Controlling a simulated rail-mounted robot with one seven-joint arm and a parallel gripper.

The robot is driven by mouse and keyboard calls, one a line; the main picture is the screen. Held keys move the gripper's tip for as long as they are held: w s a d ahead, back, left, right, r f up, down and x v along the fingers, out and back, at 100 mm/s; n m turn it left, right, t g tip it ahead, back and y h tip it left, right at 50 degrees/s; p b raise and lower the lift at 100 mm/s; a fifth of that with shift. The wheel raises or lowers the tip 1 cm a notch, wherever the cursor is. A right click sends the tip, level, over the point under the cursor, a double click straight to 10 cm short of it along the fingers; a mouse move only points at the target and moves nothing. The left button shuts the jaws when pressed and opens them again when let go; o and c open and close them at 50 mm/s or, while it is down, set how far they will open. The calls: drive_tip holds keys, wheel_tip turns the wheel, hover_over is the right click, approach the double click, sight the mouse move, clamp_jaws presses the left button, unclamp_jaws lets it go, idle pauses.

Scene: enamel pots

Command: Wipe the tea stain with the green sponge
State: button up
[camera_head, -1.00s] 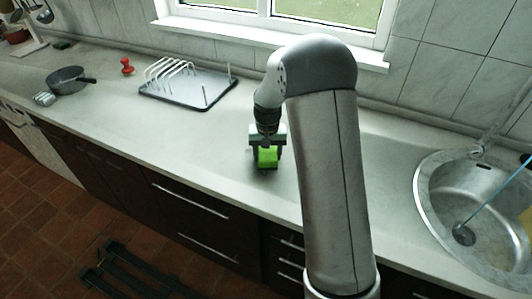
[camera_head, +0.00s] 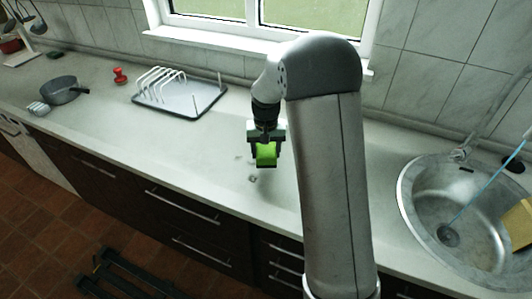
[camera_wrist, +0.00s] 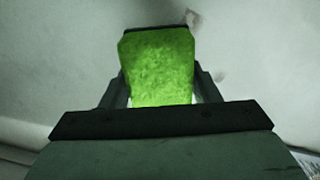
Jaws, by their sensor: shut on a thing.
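My gripper (camera_head: 266,147) is shut on the green sponge (camera_head: 266,155) in the head view. The sponge is a bright green block between the two fingers, and it also fills the middle of the wrist view (camera_wrist: 160,65). It appears to be held above the counter, apart from it. A small dark mark (camera_head: 252,178), perhaps the tea stain, lies on the pale counter just below and left of the sponge. A fainter mark (camera_head: 238,157) lies farther left.
A dish rack (camera_head: 180,92) stands at the back, left of my gripper. A grey pan (camera_head: 60,91) and a red object (camera_head: 120,76) are farther left. A metal sink (camera_head: 415,195) is at the right. The counter (camera_head: 170,145) left of my gripper is clear.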

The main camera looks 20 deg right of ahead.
drive_tip(key=shift+r+p, duration=0.4)
drive_tip(key=shift+r, duration=0.65)
